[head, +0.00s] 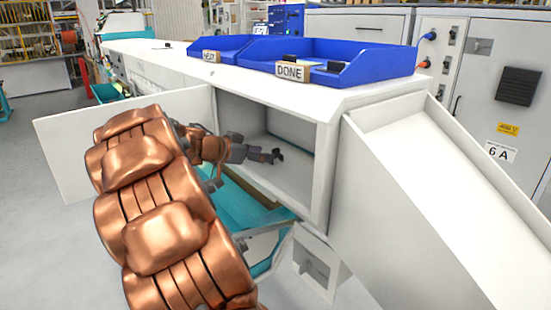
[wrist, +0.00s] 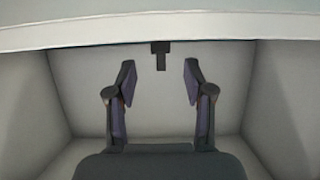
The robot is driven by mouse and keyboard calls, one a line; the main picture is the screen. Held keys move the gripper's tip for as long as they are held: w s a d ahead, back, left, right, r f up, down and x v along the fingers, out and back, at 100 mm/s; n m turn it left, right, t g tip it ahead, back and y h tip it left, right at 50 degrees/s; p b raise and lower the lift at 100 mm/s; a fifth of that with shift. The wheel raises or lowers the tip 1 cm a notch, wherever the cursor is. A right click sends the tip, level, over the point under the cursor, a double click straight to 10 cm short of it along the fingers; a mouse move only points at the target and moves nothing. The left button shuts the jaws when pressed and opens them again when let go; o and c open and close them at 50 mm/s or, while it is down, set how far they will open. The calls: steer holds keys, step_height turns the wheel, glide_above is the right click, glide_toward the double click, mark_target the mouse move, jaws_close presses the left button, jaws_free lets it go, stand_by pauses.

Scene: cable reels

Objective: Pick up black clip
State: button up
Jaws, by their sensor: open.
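The black clip (wrist: 160,54) is a small dark T-shaped piece in the wrist view, seen against the pale inside of an open compartment (head: 306,160). It lies ahead of my gripper (wrist: 158,90), between the lines of the two fingers and beyond their tips. The fingers are apart with nothing between them. In the head view my gripper (head: 277,156) reaches into the compartment of the white cabinet. I cannot make out the clip in the head view.
The compartment's door (head: 75,150) stands open at left. Its walls and top edge (wrist: 160,30) lie close around my gripper. Blue trays (head: 375,55) with a DONE sign (head: 290,72) and another sign (head: 211,57) stand on top. A white chute (head: 430,200) slopes down at right.

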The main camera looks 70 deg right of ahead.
steer(key=shift+p+x, duration=0.4)
steer(key=shift+x, duration=2.7)
steer(key=shift+w, duration=0.1)
steer(key=c, duration=0.9)
steer(key=shift+r, duration=0.1)
steer(key=shift+c, duration=0.2)
